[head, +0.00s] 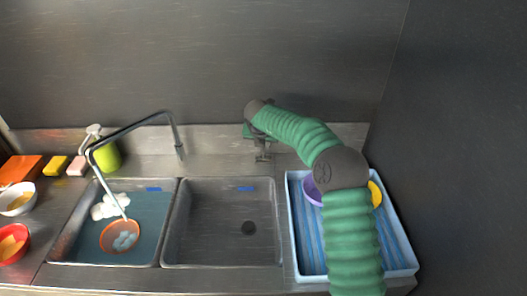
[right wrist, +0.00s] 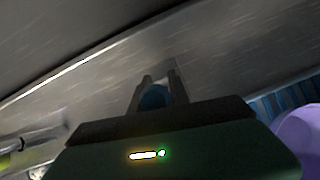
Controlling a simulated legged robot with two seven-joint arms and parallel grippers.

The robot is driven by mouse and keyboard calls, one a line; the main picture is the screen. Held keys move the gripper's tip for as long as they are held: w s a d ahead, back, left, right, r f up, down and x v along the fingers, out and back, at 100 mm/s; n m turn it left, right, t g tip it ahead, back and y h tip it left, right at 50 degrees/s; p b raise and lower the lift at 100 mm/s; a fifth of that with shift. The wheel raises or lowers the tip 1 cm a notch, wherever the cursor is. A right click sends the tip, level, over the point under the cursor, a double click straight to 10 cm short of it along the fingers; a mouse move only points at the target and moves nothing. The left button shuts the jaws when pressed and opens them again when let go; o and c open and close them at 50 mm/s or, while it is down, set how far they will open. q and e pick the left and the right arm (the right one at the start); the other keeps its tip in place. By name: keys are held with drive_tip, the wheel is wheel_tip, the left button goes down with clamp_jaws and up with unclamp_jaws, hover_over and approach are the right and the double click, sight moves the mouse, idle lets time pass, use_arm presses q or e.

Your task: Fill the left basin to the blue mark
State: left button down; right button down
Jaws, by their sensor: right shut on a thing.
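The left basin (head: 58,248) holds blue-grey water (head: 148,225), its surface just below the blue mark (head: 153,189) on the far wall. A pale stream (head: 108,192) runs from the faucet spout (head: 92,153) into it, landing at an orange bowl (head: 107,244) with pale lumps. White foam (head: 103,208) lies beside the bowl. My right gripper (head: 262,157) is at the back ledge behind the right basin. In the right wrist view its fingers (right wrist: 157,82) are shut on a round blue knob (right wrist: 153,98). The knob is hidden in the head view. My left gripper is not in view.
A blue-striped tray (head: 308,250) with purple and yellow items stands right, partly behind my arm. Bowls, sponges and a green bottle (head: 108,158) crowd the left.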

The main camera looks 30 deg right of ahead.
drive_tip(key=shift+s+a+r, duration=0.15)
drive_tip(key=shift+a, duration=0.15)
drive_tip(key=shift+d, duration=0.25)
drive_tip(key=c, duration=1.4)
unclamp_jaws()
drive_tip(key=shift+d, duration=0.15)
drive_tip(key=shift+a+r, duration=0.2)
drive_tip(key=shift+a, duration=0.05)
drive_tip(key=v, duration=1.6)
drive_tip(key=shift+s+f, duration=0.2)
drive_tip(key=shift+s, duration=0.15)
drive_tip(key=shift+c, duration=0.4)
